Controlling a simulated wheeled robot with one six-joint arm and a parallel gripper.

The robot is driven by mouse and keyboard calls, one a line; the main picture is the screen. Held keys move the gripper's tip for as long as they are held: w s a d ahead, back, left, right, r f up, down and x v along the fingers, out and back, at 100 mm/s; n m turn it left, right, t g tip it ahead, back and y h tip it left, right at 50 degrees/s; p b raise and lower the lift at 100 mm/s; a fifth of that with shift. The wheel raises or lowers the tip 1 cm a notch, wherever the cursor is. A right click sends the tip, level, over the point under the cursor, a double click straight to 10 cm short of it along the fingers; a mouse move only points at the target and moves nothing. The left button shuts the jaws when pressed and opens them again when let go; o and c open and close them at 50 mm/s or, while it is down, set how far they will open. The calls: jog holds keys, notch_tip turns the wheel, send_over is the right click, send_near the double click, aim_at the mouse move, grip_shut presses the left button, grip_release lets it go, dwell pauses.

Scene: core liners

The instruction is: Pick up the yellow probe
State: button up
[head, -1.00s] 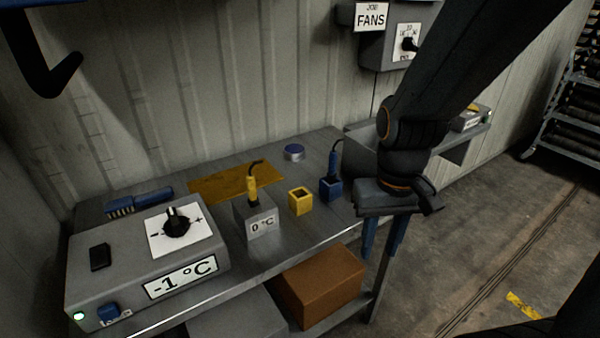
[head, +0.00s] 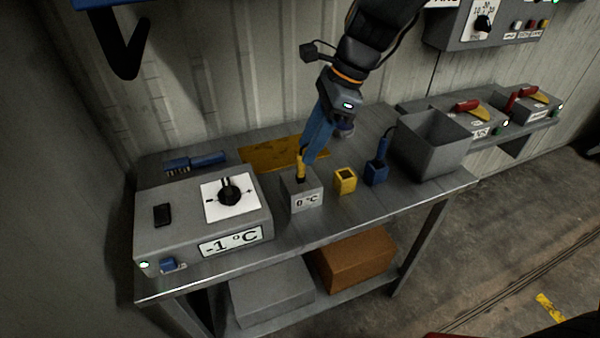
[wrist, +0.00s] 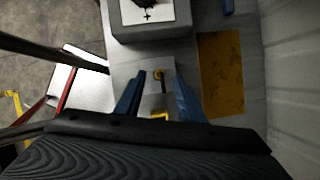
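The yellow probe (head: 300,170) stands upright in the grey block marked 0 °C (head: 306,194) on the bench. It also shows in the wrist view (wrist: 158,75), seen from above, between and just beyond the fingertips. My gripper (head: 306,158) has blue fingers and is right at the probe's upper part in the head view. In the wrist view the fingers (wrist: 158,78) are spread apart with a clear gap, and nothing is clamped between them. Whether a finger touches the probe cannot be told.
A yellow holder (head: 345,181), a blue holder (head: 376,174) with a blue probe (head: 385,145), and a grey bin (head: 432,150) stand to the right. A control box reading -1 °C (head: 200,225) stands left. A yellow plate (head: 270,157) lies behind.

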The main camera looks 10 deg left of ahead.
aim_at(301, 166)
jog(key=x, duration=0.4)
jog(key=p+x, duration=0.1)
jog(key=x, duration=0.2)
jog(key=shift+w+d+f, duration=0.1)
jog(key=shift+d, duration=0.3)
grip_shut()
